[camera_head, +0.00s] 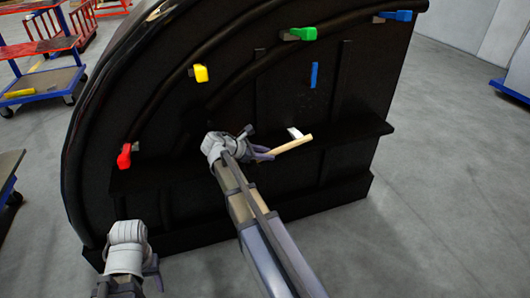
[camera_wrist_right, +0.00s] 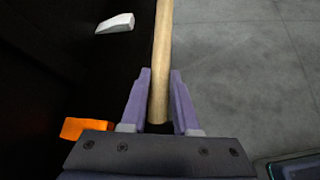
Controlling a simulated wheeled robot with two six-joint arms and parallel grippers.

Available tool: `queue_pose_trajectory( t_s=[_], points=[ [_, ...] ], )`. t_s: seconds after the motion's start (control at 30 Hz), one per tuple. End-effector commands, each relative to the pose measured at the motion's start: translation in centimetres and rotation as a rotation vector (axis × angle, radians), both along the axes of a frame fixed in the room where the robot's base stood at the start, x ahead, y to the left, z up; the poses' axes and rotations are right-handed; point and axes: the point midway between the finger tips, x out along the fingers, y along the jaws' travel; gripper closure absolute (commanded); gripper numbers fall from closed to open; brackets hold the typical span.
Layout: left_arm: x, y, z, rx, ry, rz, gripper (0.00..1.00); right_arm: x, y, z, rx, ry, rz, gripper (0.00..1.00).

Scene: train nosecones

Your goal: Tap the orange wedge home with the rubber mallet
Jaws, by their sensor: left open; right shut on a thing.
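My right gripper (camera_head: 266,152) is shut on the pale wooden handle (camera_head: 293,144) of the mallet, in front of the black nosecone. In the right wrist view the handle (camera_wrist_right: 161,55) runs between the purple fingers (camera_wrist_right: 161,82) and out of the top edge. I cannot make out the mallet's head in either view. The orange wedge (camera_wrist_right: 86,128) shows in the right wrist view, left of the gripper and partly behind its body. I cannot see it in the head view. My left gripper (camera_head: 152,270) is open and low at the bottom left, away from the wedges.
The black nosecone (camera_head: 225,115) carries red (camera_head: 124,156), yellow (camera_head: 200,73), green (camera_head: 303,34) and blue (camera_head: 396,16) wedges, plus a blue strip (camera_head: 314,75). A white piece (camera_wrist_right: 115,23) is near its ledge (camera_head: 345,137).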

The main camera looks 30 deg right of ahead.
Motion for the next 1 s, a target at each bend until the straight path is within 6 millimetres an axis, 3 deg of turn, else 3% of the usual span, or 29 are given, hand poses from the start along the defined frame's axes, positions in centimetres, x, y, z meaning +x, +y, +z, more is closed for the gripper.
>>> queue_pose_trajectory(
  t_s=[0.47, 0.8, 1.0],
  points=[
    [0.0, 0.0, 0.0, 0.000, 0.000, 0.000, 0.45, 0.3, 0.0, 0.0, -0.001, 0.000, 0.000, 1.00],
    [0.0, 0.0, 0.0, 0.000, 0.000, 0.000, 0.45, 3.0, -0.7, 0.0, -0.001, 0.000, 0.000, 1.00],
    [0.0, 0.0, 0.0, 0.000, 0.000, 0.000, 0.45, 2.3, -0.5, 0.0, -0.001, 0.000, 0.000, 1.00]
  ],
)
